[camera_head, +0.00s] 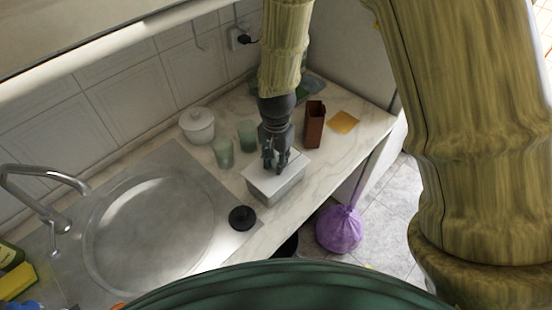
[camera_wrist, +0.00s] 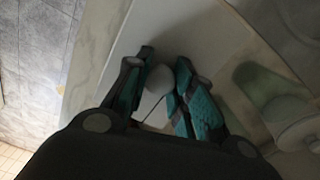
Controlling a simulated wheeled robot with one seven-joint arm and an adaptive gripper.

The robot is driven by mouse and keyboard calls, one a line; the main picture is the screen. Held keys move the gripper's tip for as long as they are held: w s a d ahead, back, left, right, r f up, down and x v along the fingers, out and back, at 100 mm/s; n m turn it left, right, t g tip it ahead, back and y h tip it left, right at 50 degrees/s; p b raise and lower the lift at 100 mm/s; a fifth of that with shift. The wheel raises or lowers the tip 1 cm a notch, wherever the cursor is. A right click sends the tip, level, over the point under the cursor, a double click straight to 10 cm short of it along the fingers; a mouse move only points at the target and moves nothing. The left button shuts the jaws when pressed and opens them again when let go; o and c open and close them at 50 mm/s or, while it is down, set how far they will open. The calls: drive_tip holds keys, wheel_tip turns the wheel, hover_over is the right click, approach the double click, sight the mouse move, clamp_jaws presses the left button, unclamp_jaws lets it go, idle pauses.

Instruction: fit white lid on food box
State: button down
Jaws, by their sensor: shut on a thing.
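The food box (camera_head: 272,190) is a pale grey rectangular box on the marble counter, right of the sink. The white lid (camera_head: 300,161) lies over its top, roughly lined up with it; I cannot tell whether it is fully seated. My gripper (camera_head: 274,166) points down over the middle of the lid and hides part of it. In the wrist view, my gripper (camera_wrist: 166,62) is shut on a round pale knob (camera_wrist: 160,78), with the white lid (camera_wrist: 190,28) spread out beneath. The box itself is hidden there.
Two green glasses (camera_head: 223,153) (camera_head: 247,136) and a white lidded pot (camera_head: 197,126) stand left of the box. A brown container (camera_head: 315,122) and an orange square (camera_head: 344,122) lie to the right. A black disc (camera_head: 242,217) sits by the sink (camera_head: 150,235). The counter's front edge is close.

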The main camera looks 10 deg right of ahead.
sight(276, 161)
drive_tip(key=c, duration=1.1)
unclamp_jaws()
drive_tip(key=shift+c, duration=0.2)
wheel_tip(276, 161, up, 12)
drive_tip(key=shift+s+f, duration=0.1)
